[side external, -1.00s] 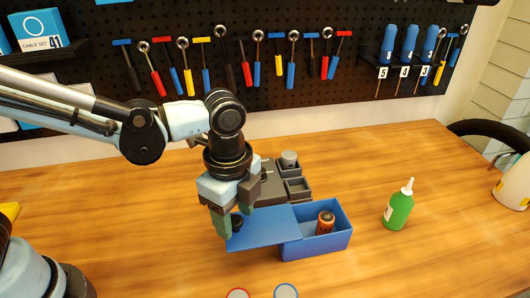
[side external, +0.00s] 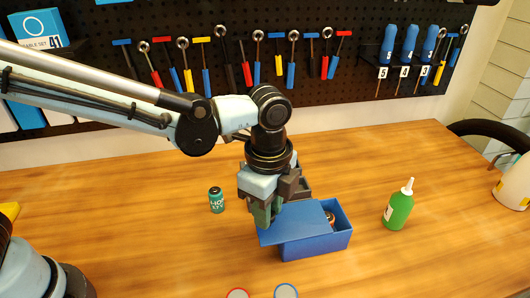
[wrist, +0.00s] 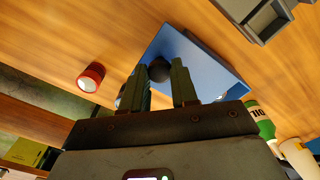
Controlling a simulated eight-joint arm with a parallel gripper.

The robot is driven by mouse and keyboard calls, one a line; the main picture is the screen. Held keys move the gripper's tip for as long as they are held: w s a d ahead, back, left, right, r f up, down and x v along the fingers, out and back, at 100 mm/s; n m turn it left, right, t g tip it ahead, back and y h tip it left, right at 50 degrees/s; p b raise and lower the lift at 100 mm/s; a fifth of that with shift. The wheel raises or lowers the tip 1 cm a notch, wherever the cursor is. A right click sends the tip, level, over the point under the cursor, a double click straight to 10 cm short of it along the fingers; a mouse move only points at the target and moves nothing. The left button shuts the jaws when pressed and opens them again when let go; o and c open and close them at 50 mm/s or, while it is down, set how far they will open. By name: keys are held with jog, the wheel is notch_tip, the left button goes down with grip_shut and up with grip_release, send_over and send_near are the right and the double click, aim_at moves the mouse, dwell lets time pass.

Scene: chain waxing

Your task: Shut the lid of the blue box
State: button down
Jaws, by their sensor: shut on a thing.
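The blue box (side external: 318,246) stands on the table with its open top partly covered. Its flat blue lid (side external: 290,222) lies across the left part of the top and sticks out past the left end. An orange item (side external: 330,216) shows inside the gap at the right. My gripper (side external: 266,218) is over the lid's left part, shut on a dark round knob (wrist: 158,69) on the lid. The lid also shows in the wrist view (wrist: 178,44), beyond the fingers. Part of the knob is hidden by the fingers.
A dark compartment tray (side external: 304,187) is behind the box, partly hidden by my gripper. A teal can (side external: 216,200) stands to the left, and a green bottle (side external: 398,210) to the right. Two round-topped items, red (side external: 237,293) and blue (side external: 286,291), are at the front edge.

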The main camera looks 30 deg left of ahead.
aim_at(292, 220)
jog(key=shift+w+d, duration=1.65)
jog(key=shift+w, duration=0.05)
jog(key=c, duration=0.8)
grip_release()
jog(key=shift+c, duration=0.2)
notch_tip(292, 220, up, 12)
